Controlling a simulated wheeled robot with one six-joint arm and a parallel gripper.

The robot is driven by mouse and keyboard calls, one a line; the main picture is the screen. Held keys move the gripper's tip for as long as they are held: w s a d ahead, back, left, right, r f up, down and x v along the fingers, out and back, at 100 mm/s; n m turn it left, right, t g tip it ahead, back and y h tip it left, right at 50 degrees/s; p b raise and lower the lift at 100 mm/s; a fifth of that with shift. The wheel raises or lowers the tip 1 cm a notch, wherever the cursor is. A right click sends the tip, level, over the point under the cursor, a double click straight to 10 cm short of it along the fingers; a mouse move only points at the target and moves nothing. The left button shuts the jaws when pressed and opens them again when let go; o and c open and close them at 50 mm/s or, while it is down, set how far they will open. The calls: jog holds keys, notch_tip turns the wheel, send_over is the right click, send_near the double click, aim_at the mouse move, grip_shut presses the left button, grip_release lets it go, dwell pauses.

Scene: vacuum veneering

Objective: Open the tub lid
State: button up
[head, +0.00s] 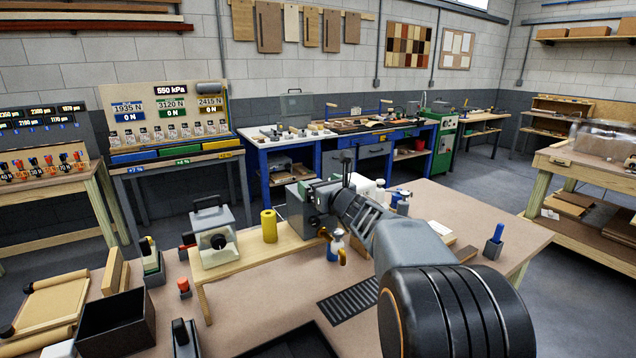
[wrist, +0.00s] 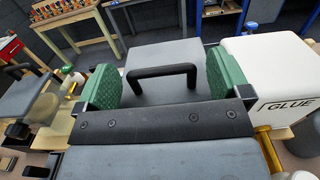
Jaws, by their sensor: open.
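In the wrist view a grey lid (wrist: 153,55) with a black bar handle (wrist: 164,77) lies between the two green pads of my gripper (wrist: 160,84). The jaws are open, one pad to each side of the handle; I cannot tell whether either touches the lid. In the head view my gripper (head: 325,196) is over a grey box-like tub (head: 296,212) at the back of the bench, and my arm hides part of it. A second, clear tub (head: 215,247) with a grey lid and black handle stands to its left, also at the left of the wrist view (wrist: 22,100).
A white container marked GLUE (wrist: 272,72) is close to the right pad. A yellow roll (head: 268,225) stands between the tubs. A blue-and-white bottle (head: 335,245) stands in front of my gripper. A black open box (head: 117,325) is at front left. The bench's right side is mostly clear.

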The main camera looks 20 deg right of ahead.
jog(key=shift+w+a, duration=0.1)
jog(key=shift+w, duration=0.55)
jog(key=c, duration=1.2)
jog(key=shift+r+p, duration=0.15)
jog(key=shift+p, duration=0.15)
